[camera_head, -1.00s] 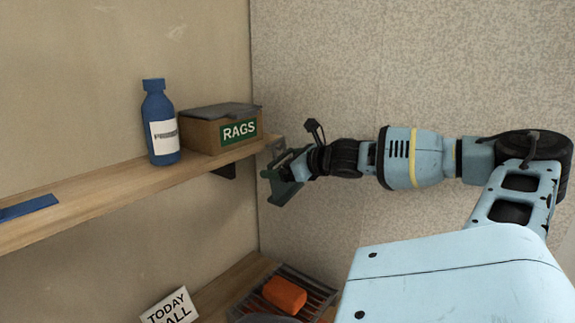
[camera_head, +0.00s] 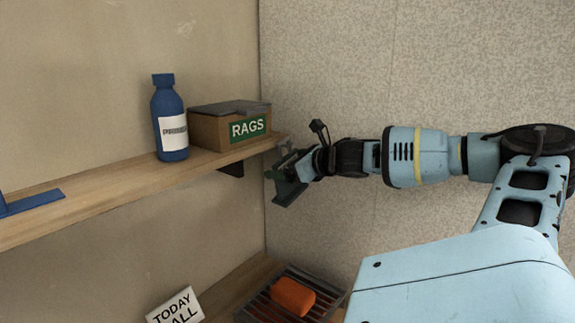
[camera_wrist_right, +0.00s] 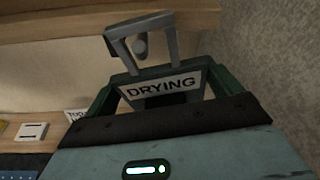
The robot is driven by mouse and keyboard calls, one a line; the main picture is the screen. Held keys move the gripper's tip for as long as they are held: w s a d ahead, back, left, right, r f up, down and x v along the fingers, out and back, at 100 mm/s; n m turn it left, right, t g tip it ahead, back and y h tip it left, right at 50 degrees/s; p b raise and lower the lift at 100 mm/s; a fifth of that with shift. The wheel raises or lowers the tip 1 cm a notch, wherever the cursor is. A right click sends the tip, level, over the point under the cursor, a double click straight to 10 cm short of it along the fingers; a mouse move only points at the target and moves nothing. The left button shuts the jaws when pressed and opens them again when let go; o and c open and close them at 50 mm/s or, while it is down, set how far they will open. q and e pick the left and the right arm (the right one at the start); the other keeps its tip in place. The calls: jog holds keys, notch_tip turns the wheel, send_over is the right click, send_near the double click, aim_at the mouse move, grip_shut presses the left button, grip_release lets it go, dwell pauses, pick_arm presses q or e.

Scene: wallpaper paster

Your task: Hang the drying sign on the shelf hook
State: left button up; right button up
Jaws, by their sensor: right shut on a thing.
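The drying sign shows in the right wrist view, with its white "DRYING" label (camera_wrist_right: 162,88) and an open grey loop (camera_wrist_right: 172,42) above. My right gripper (camera_wrist_right: 165,92) is shut on it, a green finger at each side. A rounded grey knob (camera_wrist_right: 140,46), which looks like the hook's end, shows inside the loop. I cannot tell whether the loop rests on it. In the head view my right gripper (camera_head: 284,178) is at the right end of the upper shelf (camera_head: 120,184), slightly below its edge. The sign there is small and dark. My left gripper is out of view.
A blue bottle (camera_head: 170,112) and a "RAGS" box (camera_head: 215,128) stand on the upper shelf, with a blue piece (camera_head: 34,203) at far left. A wall rises at right.

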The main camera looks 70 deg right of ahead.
jog(key=o, duration=0.7)
jog(key=shift+o, duration=0.2)
jog(key=v, duration=0.8)
jog(key=shift+b, duration=0.4)
jog(key=shift+w, duration=0.1)
